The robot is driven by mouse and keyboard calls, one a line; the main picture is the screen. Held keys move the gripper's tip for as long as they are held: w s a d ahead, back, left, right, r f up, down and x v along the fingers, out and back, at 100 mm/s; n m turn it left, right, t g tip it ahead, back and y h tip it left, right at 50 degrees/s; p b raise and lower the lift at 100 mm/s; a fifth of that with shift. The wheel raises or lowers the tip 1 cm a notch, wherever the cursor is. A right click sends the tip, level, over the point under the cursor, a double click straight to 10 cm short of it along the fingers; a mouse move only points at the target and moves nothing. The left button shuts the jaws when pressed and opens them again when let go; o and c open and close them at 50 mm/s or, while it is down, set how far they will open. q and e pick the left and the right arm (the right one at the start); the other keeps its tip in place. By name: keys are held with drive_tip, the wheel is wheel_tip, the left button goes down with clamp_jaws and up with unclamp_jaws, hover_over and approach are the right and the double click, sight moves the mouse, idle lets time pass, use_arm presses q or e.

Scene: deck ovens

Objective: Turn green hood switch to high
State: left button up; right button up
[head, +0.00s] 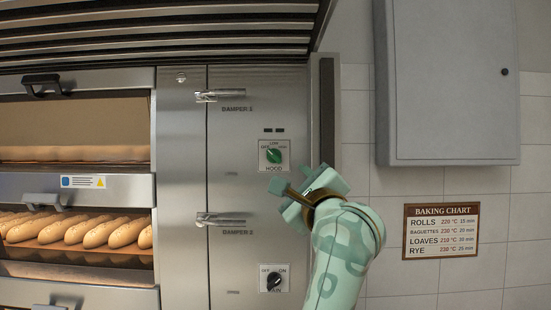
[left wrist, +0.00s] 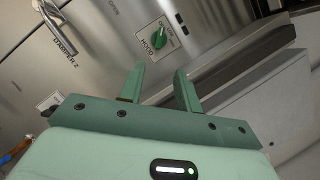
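The green hood switch (head: 274,156) is a round knob on a white plate marked HOOD, on the steel panel. Its ridge seems to lean to the upper left, towards OFF, but it is too small to be sure. It also shows in the left wrist view (left wrist: 159,41), beyond the fingertips. My left gripper (head: 281,190) is just below and right of the switch plate, apart from the knob. Its two green fingers (left wrist: 158,70) stand apart with nothing between them. My right gripper is in neither view.
Damper handles (head: 220,96) stick out left of the switch, above and below it. A black knob (head: 274,281) sits lower on the panel. A dark vertical strip (head: 326,110) edges the panel. A grey wall cabinet (head: 447,80) and baking chart (head: 441,231) are at right.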

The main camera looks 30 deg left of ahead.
sight(276, 158)
use_arm(q)
drive_tip(key=p+x, duration=0.4)
drive_tip(key=x, duration=0.9)
drive_tip(key=shift+w+a, duration=0.2)
drive_tip(key=shift+a, duration=0.05)
drive_tip(key=shift+w+a, duration=0.1)
drive_tip(key=shift+a, duration=0.05)
clamp_jaws()
